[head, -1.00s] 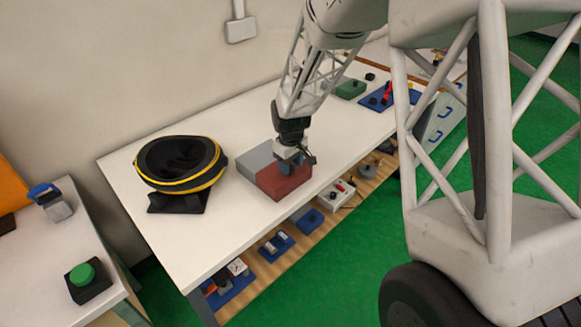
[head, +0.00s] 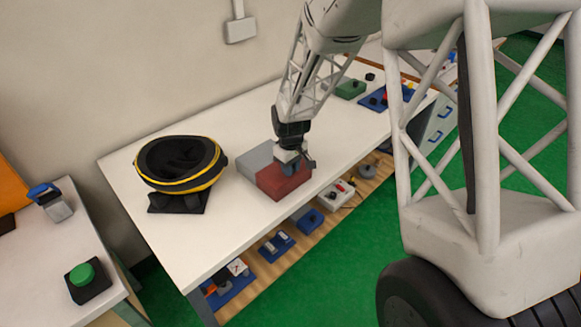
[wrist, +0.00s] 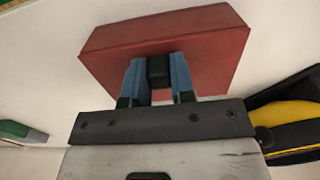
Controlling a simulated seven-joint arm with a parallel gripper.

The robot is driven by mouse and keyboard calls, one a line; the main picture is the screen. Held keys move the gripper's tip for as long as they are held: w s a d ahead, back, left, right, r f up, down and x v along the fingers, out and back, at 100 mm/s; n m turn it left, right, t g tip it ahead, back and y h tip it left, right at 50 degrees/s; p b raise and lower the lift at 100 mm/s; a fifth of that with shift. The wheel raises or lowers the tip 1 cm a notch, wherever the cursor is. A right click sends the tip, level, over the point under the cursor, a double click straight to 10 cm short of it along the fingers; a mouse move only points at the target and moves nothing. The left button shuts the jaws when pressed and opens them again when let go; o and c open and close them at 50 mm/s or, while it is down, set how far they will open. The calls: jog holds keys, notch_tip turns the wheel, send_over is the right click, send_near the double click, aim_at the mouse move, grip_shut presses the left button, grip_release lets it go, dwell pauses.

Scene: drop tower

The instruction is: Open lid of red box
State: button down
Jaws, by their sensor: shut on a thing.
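The red box (head: 284,184) sits on the white table, with a grey block (head: 258,158) right against its back left side in the head view. My gripper (head: 291,165) is at the top of the red box. In the wrist view, the red box (wrist: 205,55) fills the upper middle, and the blue fingers of my gripper (wrist: 158,72) are closed on a small black handle (wrist: 158,70) on its face. I see no clear gap between lid and box. The far side of the box is hidden.
A black and yellow round bin (head: 180,165) stands on the table to the left. A green block (head: 350,89) and a blue tray (head: 385,97) lie at the far end. A lower shelf holds several small items.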

aim_at(270, 160)
jog(key=w+a, duration=0.7)
jog(key=c, duration=1)
grip_release()
jog(key=shift+o, duration=0.2)
jog(key=shift+r, duration=0.1)
notch_tip(270, 160, up, 8)
jog(key=shift+d, duration=0.1)
